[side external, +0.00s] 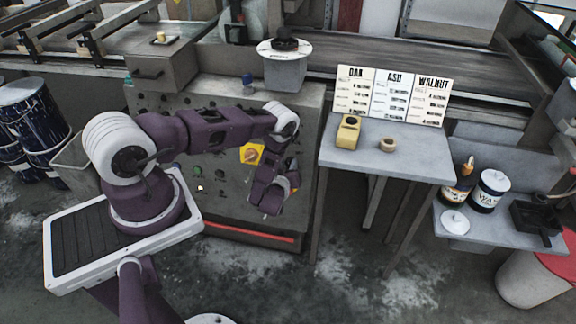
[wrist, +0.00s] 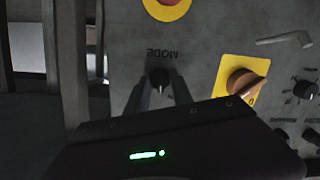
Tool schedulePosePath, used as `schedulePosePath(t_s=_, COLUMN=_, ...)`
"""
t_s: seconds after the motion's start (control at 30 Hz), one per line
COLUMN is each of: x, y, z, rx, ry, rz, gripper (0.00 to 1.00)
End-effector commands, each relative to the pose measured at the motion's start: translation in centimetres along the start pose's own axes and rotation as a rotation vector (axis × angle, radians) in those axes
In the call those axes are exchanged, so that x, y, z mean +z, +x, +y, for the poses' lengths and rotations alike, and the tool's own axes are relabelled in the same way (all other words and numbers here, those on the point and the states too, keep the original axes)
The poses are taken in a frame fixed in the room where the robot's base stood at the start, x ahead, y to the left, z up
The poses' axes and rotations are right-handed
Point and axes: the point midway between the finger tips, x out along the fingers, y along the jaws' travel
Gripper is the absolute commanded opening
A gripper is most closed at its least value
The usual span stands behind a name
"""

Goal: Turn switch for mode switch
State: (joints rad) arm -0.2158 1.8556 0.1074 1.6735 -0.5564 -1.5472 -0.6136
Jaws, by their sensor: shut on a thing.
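The mode switch (wrist: 159,75) is a small dark knob on the grey control panel. It shows in the wrist view just below the upside-down label MODE. My gripper (wrist: 158,88) reaches up to it from the bottom of that view, with one finger on each side, shut on the knob. The fingers and the panel's shadow hide part of the knob and which way it points. In the side external view my gripper (side external: 272,196) is at the right part of the panel front, and it hides the mode switch there.
A yellow plate with an orange rotary switch (wrist: 243,84) sits right of the mode switch; it also shows in the side external view (side external: 252,154). Another yellow plate with a red button (wrist: 167,5) is above. A grey table (side external: 385,155) stands right of the panel.

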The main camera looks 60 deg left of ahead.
Motion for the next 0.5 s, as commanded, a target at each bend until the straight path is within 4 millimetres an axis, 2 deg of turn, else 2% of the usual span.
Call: schedulePosePath(t_s=0.5, x=0.21, y=-0.08, z=0.11, rx=-0.042, ry=0.435, rz=0.023, gripper=0.00)
